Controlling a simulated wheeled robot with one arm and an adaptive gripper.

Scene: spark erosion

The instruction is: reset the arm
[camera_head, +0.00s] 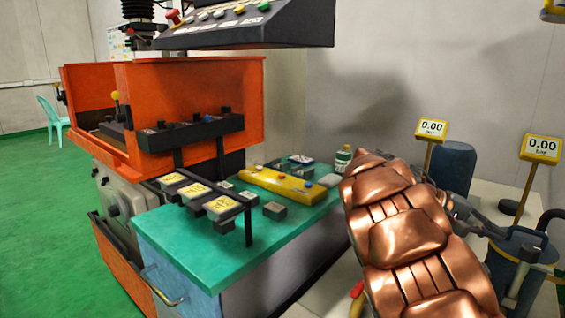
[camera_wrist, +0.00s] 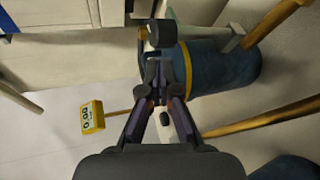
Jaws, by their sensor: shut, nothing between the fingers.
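My gripper (camera_wrist: 160,68) shows in the wrist view with its two dark fingers drawn together at the tips. It is shut and I see nothing between the fingers. Behind the fingertips in that view is a dark blue cylinder (camera_wrist: 222,68) with a yellow band. In the head view my copper-coloured arm covers the lower right. The gripper itself is mostly hidden there behind the arm, with only some dark linkage showing to its right.
An orange machine (camera_head: 190,90) stands at left, beside a green-topped bench (camera_head: 190,240) with a yellow bar (camera_head: 283,185). A control panel (camera_head: 250,25) overhangs the bench. Yellow 0.00 displays (camera_head: 541,148) stand on posts near a dark cylinder (camera_head: 455,163). Green floor (camera_head: 40,220) is open at left.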

